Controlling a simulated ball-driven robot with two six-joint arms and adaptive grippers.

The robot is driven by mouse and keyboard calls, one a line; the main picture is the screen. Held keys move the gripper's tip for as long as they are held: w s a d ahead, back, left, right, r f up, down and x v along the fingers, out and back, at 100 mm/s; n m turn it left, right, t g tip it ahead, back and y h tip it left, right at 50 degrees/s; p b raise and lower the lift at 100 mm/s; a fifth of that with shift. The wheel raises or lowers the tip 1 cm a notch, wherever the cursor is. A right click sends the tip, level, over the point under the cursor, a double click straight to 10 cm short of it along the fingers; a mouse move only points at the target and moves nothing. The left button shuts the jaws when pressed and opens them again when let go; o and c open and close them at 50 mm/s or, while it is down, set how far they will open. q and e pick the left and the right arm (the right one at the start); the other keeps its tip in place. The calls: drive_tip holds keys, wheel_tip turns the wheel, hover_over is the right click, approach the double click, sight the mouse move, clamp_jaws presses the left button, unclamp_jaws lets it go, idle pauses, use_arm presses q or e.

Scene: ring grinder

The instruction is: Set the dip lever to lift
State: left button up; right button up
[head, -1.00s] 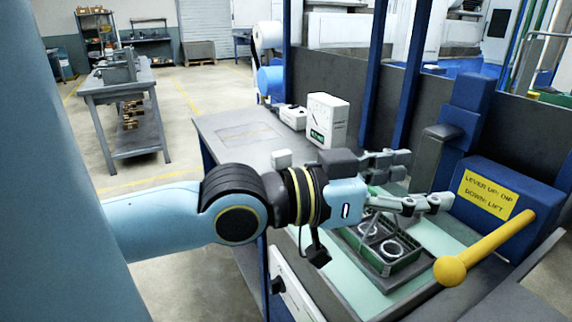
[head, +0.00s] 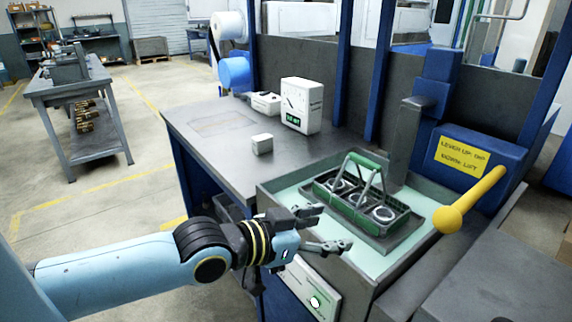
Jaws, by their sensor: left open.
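The dip lever (head: 470,199) is a yellow bar with a ball end, on a blue housing at the right. The bar slants down toward the viewer from the housing. A yellow label (head: 461,156) above it reads roughly "lever up: dip, down: lift". My left gripper (head: 332,228) is open and empty, left of the lever and clear of it, in front of the tank's near left edge. A green-handled basket (head: 357,204) with several metal rings sits in the tank (head: 279,196) of pale green liquid. My right gripper is not in view.
A grey post (head: 402,142) stands behind the basket. A dark grey surface (head: 500,275) lies at the lower right.

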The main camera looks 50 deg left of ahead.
use_arm(q)
drive_tip(key=s+a+f+g+b, duration=0.1)
drive_tip(key=s+a+f, duration=0.1)
drive_tip(key=f, duration=0.5)
drive_tip(key=s+a+f+g+y+b, duration=0.1)
drive_tip(key=f, duration=0.6)
drive_tip(key=shift+s+a+f+n+y, duration=0.3)
drive_tip(key=shift+s+a+f+n, duration=0.05)
drive_tip(key=shift+s+f+n, duration=0.05)
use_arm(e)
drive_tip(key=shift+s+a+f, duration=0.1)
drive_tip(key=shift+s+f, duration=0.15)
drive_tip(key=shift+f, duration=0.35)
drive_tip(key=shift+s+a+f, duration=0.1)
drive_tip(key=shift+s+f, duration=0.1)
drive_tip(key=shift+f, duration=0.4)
